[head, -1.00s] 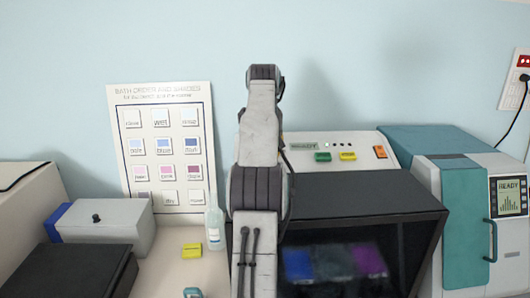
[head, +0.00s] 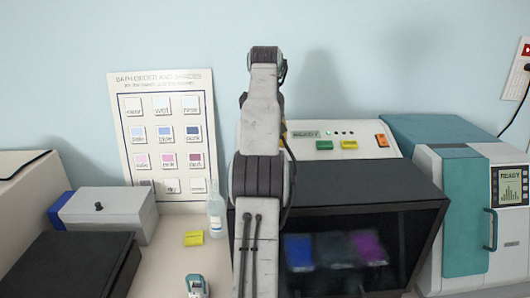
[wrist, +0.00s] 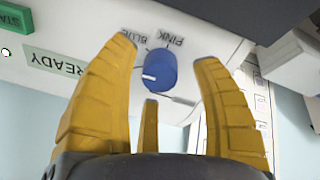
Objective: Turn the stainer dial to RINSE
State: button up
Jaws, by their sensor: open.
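The stainer's blue dial (wrist: 160,70) shows in the wrist view, on a pale panel, with a white mark on its lower left side. The words BLUE and PINK are printed beside it, tilted; no RINSE label is readable. My gripper (wrist: 165,52) is open, its yellow fingers spread to either side of the dial with nothing held. I cannot tell whether any finger touches it. In the head view the stainer (head: 370,195) has a dark front, and my arm hides the dial.
A green button (head: 325,145), a yellow button (head: 349,145) and an orange switch (head: 382,140) are on the stainer's top panel. A clear bottle (head: 216,215) stands left of my arm. A teal and white machine (head: 465,200) showing READY stands at right. A wall chart (head: 160,85) is behind.

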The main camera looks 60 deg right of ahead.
jog(key=shift+v, duration=0.85)
jog(key=shift+s+a, duration=0.25)
jog(key=shift+a, duration=0.15)
jog(key=shift+s+a, duration=0.85)
jog(key=shift+a, duration=0.8)
jog(key=shift+s+a, duration=0.9)
jog(key=shift+a, duration=0.8)
jog(key=shift+s+a, duration=0.85)
jog(key=shift+a, duration=0.8)
jog(key=shift+o, duration=0.2)
jog(key=shift+w, duration=0.1)
jog(key=shift+c, duration=0.2)
